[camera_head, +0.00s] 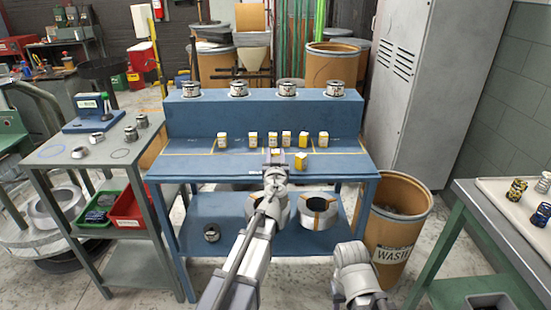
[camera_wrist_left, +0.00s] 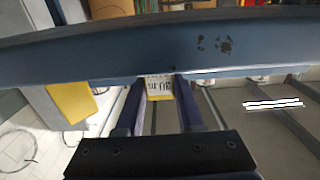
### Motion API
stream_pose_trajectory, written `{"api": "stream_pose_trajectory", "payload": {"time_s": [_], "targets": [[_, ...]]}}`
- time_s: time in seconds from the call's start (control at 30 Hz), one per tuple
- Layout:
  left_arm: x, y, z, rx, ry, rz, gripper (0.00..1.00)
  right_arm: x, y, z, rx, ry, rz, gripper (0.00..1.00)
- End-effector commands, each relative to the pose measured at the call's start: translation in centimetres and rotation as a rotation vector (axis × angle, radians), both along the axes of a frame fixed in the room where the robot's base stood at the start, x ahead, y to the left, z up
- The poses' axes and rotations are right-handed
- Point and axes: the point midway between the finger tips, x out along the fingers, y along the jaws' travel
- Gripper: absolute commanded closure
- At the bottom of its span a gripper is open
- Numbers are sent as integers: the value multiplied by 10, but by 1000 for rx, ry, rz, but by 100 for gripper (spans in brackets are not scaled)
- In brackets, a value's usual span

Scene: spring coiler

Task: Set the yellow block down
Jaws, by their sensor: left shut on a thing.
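My left gripper (camera_head: 275,158) is over the front part of the blue bench top (camera_head: 215,168). It is shut on a small yellow and white block (camera_wrist_left: 158,88), which shows between the two fingers in the left wrist view. Whether the block touches the bench top I cannot tell. A separate yellow block (camera_head: 300,160) stands just right of the gripper in the head view. Several similar yellow and white blocks (camera_head: 323,140) stand in a row farther back. Part of my right arm shows at the bottom of the head view, but its gripper does not.
Several metal spools (camera_head: 287,88) stand on the bench's raised back shelf (camera_head: 210,118). A side table (camera_head: 95,155) at left holds metal parts. A waste drum (camera_head: 392,225) stands at right. The bench top left of my gripper is fairly clear.

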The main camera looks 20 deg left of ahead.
Motion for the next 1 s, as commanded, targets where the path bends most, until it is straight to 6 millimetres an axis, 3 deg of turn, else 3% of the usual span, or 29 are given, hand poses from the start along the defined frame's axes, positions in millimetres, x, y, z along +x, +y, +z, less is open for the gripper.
{"api": "stream_pose_trajectory", "payload": {"time_s": [0.37, 1.0], "targets": [[0, 0, 10, 0, 0, 0, 100, 0, 0, 10, 0, 0, 0, 50], [0, 0, 95, 0, 0, 0, 100, 0, 0, 95, 0, 0, 0, 50]]}}
